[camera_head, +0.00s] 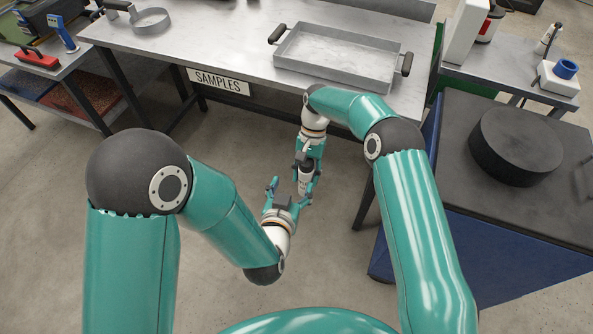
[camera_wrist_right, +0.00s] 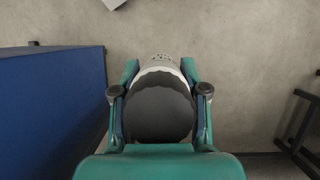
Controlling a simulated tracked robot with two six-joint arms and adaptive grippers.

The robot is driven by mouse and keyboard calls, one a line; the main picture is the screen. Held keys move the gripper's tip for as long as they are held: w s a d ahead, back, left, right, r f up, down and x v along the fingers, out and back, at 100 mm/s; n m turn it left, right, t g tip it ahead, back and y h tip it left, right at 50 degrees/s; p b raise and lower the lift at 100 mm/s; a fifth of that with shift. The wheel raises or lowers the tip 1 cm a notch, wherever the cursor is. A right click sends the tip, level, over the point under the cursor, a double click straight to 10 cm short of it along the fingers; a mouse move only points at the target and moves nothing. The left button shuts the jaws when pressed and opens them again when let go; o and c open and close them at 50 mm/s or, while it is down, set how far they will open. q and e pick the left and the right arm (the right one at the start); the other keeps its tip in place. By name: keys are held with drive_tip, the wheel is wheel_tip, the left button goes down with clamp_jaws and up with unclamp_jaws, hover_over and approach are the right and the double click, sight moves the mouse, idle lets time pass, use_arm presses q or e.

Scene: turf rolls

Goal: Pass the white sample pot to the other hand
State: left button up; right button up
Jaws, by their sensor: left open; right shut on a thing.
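The white sample pot (camera_head: 303,185) is small in the head view, below the end of my right arm and partly hidden by fingers. My right gripper (camera_head: 307,172) is shut on it. In the right wrist view the pot (camera_wrist_right: 158,106) sits between both fingers, with a broad dark grey, wavy-edged part nearest the camera and white beyond. My left gripper (camera_head: 288,191) is open just below, with its fingers pointing up towards the pot, one on each side. I cannot tell whether they touch it.
At right a dark round block (camera_head: 515,145) sits on a blue-sided cabinet (camera_head: 480,245). Bare floor lies under the grippers.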

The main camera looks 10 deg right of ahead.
use_arm(q)
drive_tip(key=x, duration=0.8)
drive_tip(key=shift+w+f, duration=0.2)
drive_tip(key=shift+w, duration=0.05)
drive_tip(key=shift+d, duration=0.15)
drive_tip(key=shift+w+a, duration=0.1)
drive_tip(key=shift+a, duration=0.1)
clamp_jaws()
use_arm(e)
drive_tip(key=shift+d, duration=0.15)
drive_tip(key=o, duration=1.3)
drive_tip(key=shift+d, duration=0.1)
use_arm(q)
drive_tip(key=shift+r, duration=0.1)
